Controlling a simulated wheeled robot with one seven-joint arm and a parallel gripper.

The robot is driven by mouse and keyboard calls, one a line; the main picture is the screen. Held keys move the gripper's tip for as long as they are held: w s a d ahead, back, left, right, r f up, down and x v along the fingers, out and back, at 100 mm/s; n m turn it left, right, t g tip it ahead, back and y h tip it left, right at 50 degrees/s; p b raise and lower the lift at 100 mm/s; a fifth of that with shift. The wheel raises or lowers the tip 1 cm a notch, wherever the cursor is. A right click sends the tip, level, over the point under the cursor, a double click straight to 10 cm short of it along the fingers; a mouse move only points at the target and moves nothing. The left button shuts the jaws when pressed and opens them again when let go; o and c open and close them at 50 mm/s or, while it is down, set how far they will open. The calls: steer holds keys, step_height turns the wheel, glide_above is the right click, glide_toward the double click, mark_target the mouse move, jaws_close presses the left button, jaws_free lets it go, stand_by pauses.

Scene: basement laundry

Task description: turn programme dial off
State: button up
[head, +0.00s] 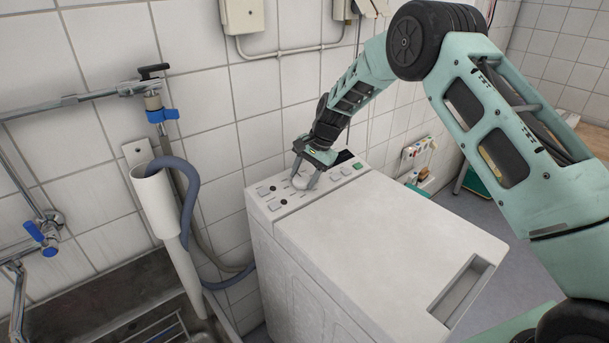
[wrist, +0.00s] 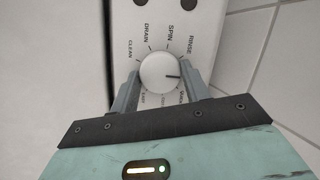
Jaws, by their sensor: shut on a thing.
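The programme dial (wrist: 158,68) is a round white knob on the washing machine's control panel (wrist: 205,15). A dark pointer line on it points right in the wrist view, just below the RINSE label. CLEAN, DRAIN, SPIN and RINSE can be read around it; labels at the lower side are partly hidden by my fingers, and no OFF mark can be read. My gripper (wrist: 161,80) is shut on the dial, one finger on each side. In the head view my gripper (head: 307,172) reaches down onto the panel at the back of the white top-loading machine (head: 400,215).
A sink (head: 95,300) with a white standpipe (head: 160,205) and grey hose stands left of the machine. Small buttons flank the dial. A wall box (head: 243,15) hangs above.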

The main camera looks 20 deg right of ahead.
steer(key=o, duration=0.7)
steer(key=b+v, duration=0.2)
steer(key=v, duration=1.5)
steer(key=shift+r+b, duration=0.2)
steer(key=shift+b, duration=0.1)
steer(key=shift+s, duration=0.1)
steer(key=s+a+n+g+h, duration=0.1)
steer(key=s+a+n, duration=0.4)
steer(key=s+a, duration=0.5)
steer(key=s+a+n, duration=0.4)
steer(key=s+a, duration=0.1)
steer(key=s, duration=0.8)
steer(key=s+d+f+n+h, duration=0.1)
steer(key=s+n, duration=0.3)
steer(key=s, duration=0.6)
steer(key=s+d+f+n+h, duration=0.1)
steer(key=s+n, duration=0.3)
steer(key=s, duration=0.7)
steer(key=shift+f, duration=0.75)
